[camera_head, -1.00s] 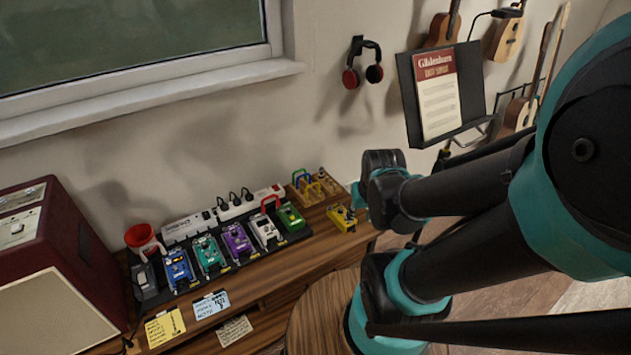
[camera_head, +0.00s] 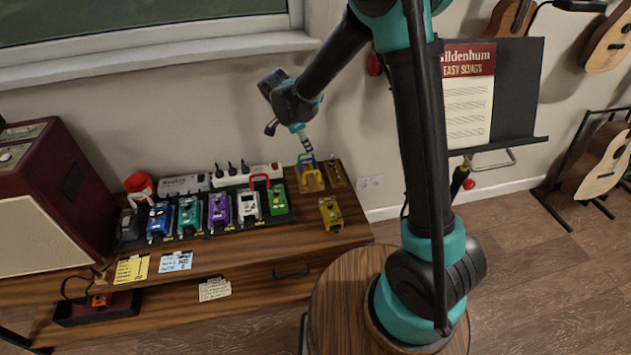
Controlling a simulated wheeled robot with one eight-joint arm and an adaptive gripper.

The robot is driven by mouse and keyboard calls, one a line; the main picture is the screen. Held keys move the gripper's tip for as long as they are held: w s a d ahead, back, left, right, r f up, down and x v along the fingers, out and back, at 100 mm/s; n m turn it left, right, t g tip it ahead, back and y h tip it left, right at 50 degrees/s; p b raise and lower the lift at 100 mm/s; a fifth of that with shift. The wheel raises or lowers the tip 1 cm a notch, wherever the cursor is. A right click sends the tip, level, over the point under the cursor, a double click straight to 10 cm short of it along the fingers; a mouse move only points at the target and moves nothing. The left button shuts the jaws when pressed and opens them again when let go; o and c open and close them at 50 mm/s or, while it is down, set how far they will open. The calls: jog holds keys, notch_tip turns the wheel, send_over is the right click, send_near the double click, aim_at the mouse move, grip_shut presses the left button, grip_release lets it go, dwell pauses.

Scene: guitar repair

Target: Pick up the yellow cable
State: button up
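The yellow cable (camera_head: 311,180) is a small yellow loop in the wooden holder (camera_head: 336,178) at the right end of the bench top. A blue cable (camera_head: 306,159) loops up just behind it. My gripper (camera_head: 307,146) points down just above the holder, close over the blue loop and a little above the yellow one. The fingers are small and seen edge-on, so I cannot tell whether they are open or shut. The yellow loop appears to be in the holder, with no clear contact from the gripper.
A pedal board with several coloured pedals (camera_head: 220,208) and a red cable (camera_head: 260,180) stands left of the holder. A yellow pedal (camera_head: 331,213) sits in front of it. A power strip (camera_head: 230,177) lies behind. A music stand (camera_head: 515,90) is at right.

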jog(key=a+f+m, duration=0.2)
jog(key=a, duration=0.3)
send_near(310, 172)
jog(key=shift+h, duration=0.3)
jog(key=x, duration=1)
jog(key=shift+w+a+f, duration=0.2)
jog(key=shift+a+f, duration=0.1)
jog(key=shift+a, duration=0.05)
jog(key=shift+c, duration=0.3)
grip_shut()
